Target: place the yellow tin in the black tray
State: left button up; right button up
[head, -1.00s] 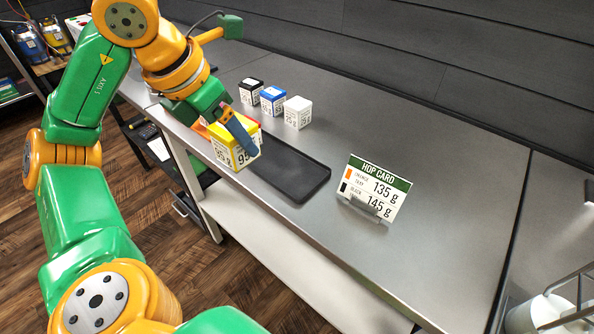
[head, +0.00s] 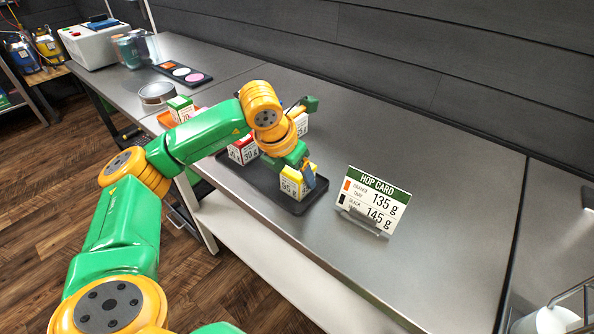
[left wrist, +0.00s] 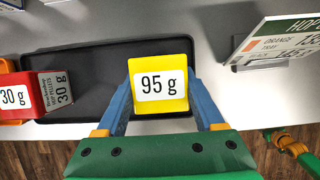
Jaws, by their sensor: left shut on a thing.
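The yellow tin (head: 292,184), labelled 95 g, is at the right end of the black tray (head: 258,186). My left gripper (head: 305,175) is shut on it; in the left wrist view the blue fingers lie along both sides of the yellow tin (left wrist: 160,86). The tin looks upright and within the tray's outline. I cannot tell whether its base touches the tray floor. In the left wrist view the black tray (left wrist: 88,65) extends left from the tin.
A red tin (head: 243,150), labelled 30 g, stands in the black tray's left part. A green-topped tin (head: 181,108) is at the orange tray (head: 165,119). A hop card (head: 374,200) stands close right of the black tray.

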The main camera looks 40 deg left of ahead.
pick_arm(q)
jog(key=shift+f, duration=0.2)
jog(key=o, duration=1.5)
jog(key=shift+r, duration=0.5)
jog(key=v, duration=1.1)
jog(key=shift+s+r, duration=0.15)
jog(key=shift+r, duration=0.1)
